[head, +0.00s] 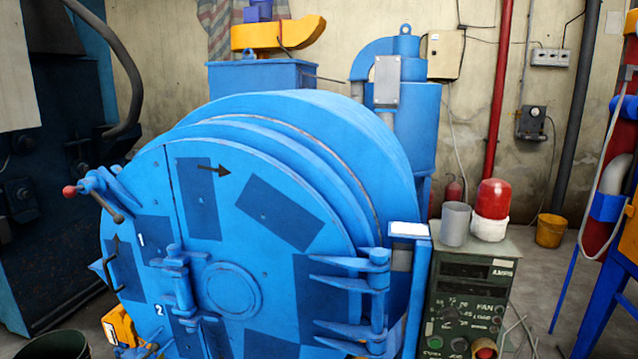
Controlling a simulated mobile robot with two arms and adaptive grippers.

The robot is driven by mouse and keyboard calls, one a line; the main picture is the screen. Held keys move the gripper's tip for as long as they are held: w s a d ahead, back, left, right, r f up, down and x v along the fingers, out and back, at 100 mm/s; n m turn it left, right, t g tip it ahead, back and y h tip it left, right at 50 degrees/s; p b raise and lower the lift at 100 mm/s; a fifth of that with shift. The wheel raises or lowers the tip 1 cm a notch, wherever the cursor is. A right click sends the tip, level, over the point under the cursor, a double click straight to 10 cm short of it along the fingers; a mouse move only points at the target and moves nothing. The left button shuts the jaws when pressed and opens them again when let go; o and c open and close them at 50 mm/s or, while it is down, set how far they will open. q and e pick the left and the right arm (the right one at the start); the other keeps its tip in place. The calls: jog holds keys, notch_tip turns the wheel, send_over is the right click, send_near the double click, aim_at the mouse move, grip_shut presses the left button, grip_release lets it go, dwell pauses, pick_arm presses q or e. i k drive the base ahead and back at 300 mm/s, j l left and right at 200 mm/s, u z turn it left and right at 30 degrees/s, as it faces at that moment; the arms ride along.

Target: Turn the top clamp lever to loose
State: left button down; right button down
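The blue drum blaster door (228,215) fills the middle of the head view. The top clamp lever (70,191) is at the door's upper left edge. A lower clamp (150,350) shows partly at the bottom edge. I cannot tell from this view whether the top clamp is tight or loose. Neither of my grippers is in view.
A green control box (468,290) with a red lamp (492,199) on top stands right of the drum. Hinges (378,300) are on the door's right side. Dark machinery (45,190) stands at the left. A dark bucket (58,345) is at lower left.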

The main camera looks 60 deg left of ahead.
aim_at(94, 182)
jog(key=u, duration=3.25)
